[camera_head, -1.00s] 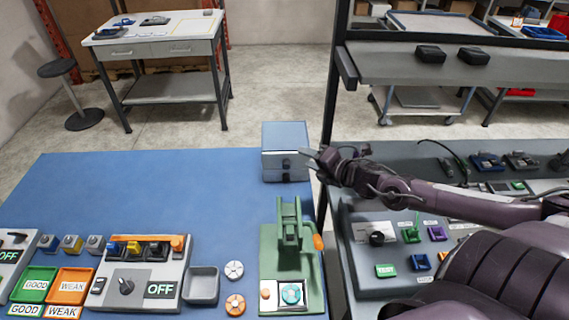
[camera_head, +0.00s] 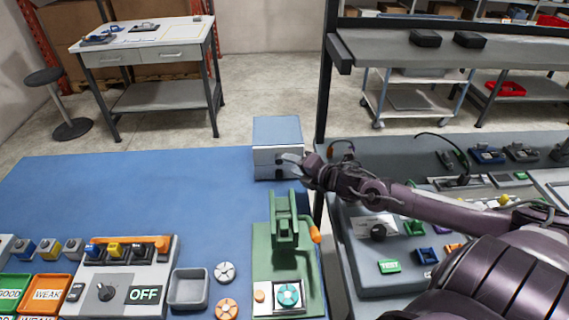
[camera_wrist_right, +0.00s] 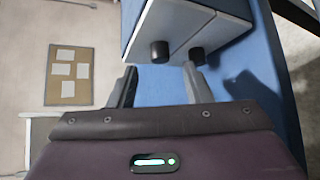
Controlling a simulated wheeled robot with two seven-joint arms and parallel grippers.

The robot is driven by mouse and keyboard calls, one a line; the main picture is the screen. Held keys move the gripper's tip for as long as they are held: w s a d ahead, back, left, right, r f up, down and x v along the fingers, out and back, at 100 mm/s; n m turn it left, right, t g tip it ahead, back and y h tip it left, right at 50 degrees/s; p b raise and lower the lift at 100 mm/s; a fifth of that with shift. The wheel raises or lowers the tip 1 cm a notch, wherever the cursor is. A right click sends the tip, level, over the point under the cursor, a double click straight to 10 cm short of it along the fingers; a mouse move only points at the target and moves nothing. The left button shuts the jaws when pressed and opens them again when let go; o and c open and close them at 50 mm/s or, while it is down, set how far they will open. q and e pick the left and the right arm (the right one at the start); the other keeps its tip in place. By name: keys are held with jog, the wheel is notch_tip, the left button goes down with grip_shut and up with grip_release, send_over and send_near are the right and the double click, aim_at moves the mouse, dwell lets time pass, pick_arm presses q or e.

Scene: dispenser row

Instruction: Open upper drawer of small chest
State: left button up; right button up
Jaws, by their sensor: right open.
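The small chest (camera_head: 276,130) stands at the back right of the blue table, with two drawers stacked in its front, both shut. In the right wrist view the picture is turned sideways; the upper drawer's front (camera_wrist_right: 172,24) is on the left, with its dark round knob (camera_wrist_right: 160,51). The lower drawer's knob (camera_wrist_right: 196,54) is to the right. My right gripper (camera_head: 291,160) is at the chest's front, partly covering it. In the wrist view my right gripper (camera_wrist_right: 159,72) is open and empty, the upper knob just ahead of the gap between its fingers. My left gripper is not in view.
A green press with an orange handle (camera_head: 316,235) stands in front of the chest. A grey shelf frame (camera_head: 325,90) rises to the right, beside a second bench. The blue tabletop (camera_head: 150,185) left of the chest is clear.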

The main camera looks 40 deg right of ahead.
aim_at(282, 161)
jog(key=shift+x, duration=2.4)
jog(key=shift+c, duration=0.3)
grip_shut()
